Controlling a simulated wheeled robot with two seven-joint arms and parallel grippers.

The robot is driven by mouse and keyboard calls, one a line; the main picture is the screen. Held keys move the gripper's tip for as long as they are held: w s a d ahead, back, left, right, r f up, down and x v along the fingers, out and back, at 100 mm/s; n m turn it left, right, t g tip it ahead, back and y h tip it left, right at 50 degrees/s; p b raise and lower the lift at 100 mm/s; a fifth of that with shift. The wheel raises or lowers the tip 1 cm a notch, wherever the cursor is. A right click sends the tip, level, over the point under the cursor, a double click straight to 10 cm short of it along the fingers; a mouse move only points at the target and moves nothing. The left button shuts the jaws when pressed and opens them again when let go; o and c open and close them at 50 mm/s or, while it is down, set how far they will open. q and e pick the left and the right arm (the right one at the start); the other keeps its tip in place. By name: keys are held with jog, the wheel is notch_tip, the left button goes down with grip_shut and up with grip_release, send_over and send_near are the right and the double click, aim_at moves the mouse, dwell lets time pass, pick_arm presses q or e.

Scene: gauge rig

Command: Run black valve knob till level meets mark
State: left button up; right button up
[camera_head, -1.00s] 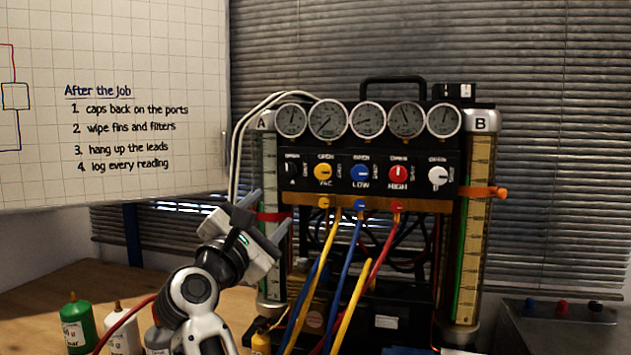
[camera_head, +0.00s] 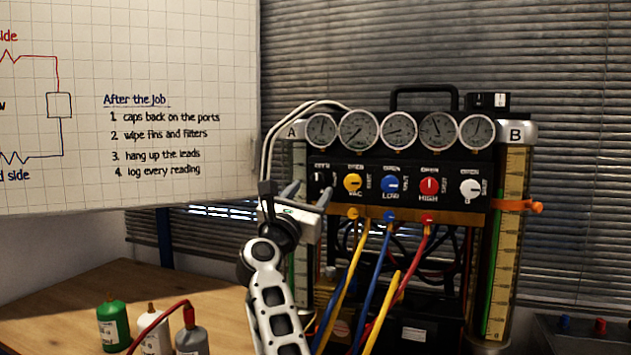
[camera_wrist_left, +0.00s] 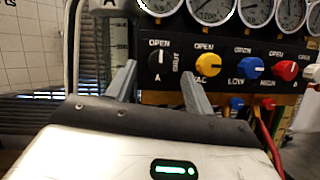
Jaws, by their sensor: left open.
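The black valve knob (camera_head: 319,179), marked A, is at the left end of the panel. It shows in the left wrist view (camera_wrist_left: 157,60) below the word OPEN, with its pale line looking upright. My left gripper (camera_head: 307,194) is open and empty in front of the panel's left end. In the left wrist view its fingers (camera_wrist_left: 159,74) stand apart on either side of the knob; I cannot tell whether they touch it. Sight tube A (camera_head: 299,162) is partly hidden behind my gripper, and I cannot make out its level or mark. My right gripper is out of view.
Yellow (camera_head: 353,183), blue (camera_head: 390,185), red (camera_head: 429,186) and white (camera_head: 470,188) knobs sit right of the black one, below several gauges. Hoses hang in front. Tube B (camera_head: 509,250) carries an orange clamp (camera_head: 520,206). Bottles (camera_head: 113,325) stand at the lower left.

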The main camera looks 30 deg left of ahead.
aim_at(316, 183)
pick_arm(q)
jog(key=shift+x, duration=1.8)
jog(key=c, duration=1)
jog(key=shift+o, duration=0.2)
